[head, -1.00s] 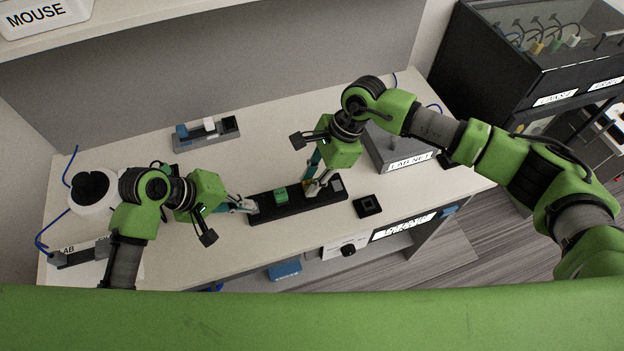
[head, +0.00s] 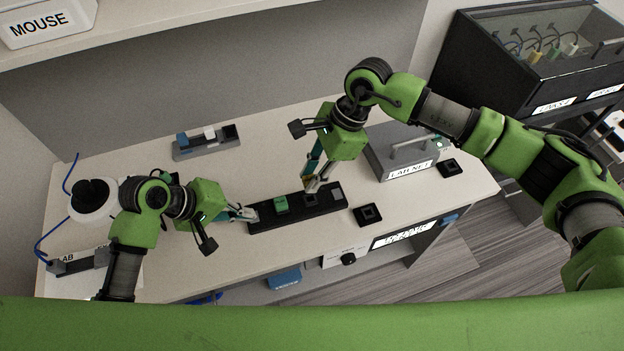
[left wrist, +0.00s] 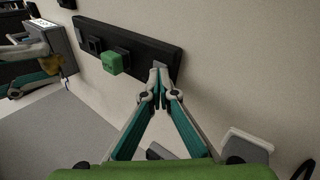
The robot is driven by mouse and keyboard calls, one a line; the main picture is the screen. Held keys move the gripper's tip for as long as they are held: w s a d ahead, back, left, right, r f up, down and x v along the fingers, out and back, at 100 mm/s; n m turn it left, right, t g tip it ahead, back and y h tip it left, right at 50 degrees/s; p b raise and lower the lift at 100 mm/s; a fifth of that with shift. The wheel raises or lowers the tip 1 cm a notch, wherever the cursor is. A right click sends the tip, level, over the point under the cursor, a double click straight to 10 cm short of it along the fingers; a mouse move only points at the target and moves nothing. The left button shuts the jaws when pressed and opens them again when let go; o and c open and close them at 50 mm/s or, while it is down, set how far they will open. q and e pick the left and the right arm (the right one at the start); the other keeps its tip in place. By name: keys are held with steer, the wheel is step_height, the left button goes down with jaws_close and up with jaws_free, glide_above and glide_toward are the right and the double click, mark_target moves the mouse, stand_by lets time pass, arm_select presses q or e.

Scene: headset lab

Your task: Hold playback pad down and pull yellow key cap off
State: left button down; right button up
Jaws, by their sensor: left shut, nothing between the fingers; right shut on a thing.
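The black playback pad (head: 262,221) lies near the table's front edge; it also shows in the left wrist view (left wrist: 150,51). Its green key cap (head: 281,204) sits on it, also seen in the left wrist view (left wrist: 112,63). A bare dark key post (head: 311,199) stands to the right of the green cap. My left gripper (head: 252,215) is shut and empty, fingertips at the pad's left end; in the left wrist view (left wrist: 160,68) they appear to touch it. My right gripper (head: 311,184) is shut on the yellow key cap (left wrist: 70,66), held above the pad.
A square black holder (head: 367,214) lies right of the pad, and another (head: 449,167) farther right. The grey LAB NET box (head: 390,163) stands behind. A grey rack with blue and white caps (head: 206,146) is at the back left. The table between is clear.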

arm_select(q)
steer(key=shift+s+f, duration=0.1)
steer(key=shift+f, duration=0.05)
arm_select(e)
steer(key=shift+r, duration=0.2)
steer(key=shift+r, duration=0.1)
